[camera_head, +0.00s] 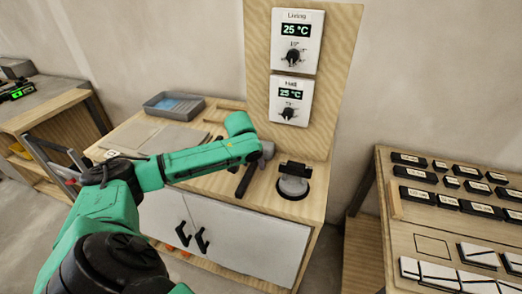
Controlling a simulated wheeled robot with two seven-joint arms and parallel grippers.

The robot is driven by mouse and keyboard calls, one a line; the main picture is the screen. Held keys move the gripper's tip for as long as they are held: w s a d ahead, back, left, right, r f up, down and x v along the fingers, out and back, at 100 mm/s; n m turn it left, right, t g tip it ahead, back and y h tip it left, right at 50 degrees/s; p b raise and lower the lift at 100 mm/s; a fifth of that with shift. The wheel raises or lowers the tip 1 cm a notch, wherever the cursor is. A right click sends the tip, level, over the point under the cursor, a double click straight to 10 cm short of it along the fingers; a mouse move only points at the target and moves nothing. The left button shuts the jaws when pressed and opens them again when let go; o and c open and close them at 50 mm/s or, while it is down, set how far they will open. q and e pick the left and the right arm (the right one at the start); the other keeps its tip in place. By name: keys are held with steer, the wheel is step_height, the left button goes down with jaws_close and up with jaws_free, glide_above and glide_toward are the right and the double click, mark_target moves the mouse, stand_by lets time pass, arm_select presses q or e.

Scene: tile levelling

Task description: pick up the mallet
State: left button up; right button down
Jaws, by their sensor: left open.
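What looks like the mallet is a dark slanting handle (244,182) on the wooden worktop (215,183), with a grey rounded part (267,150) at its far end that may be its head. My green left arm reaches over the worktop from the left. My left gripper (248,163) is at the end of this arm, close to the handle, open and mostly hidden behind the forearm. I cannot tell whether it touches the mallet. My right gripper is out of view.
A round grey tool with a black top (293,184) stands just right of the handle. A grey tray (174,105) and a flat grey slab (165,135) lie behind my arm. A panel (338,60) with two thermostats rises behind.

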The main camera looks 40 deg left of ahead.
arm_select(q)
jaws_close()
steer(key=shift+r, duration=0.1)
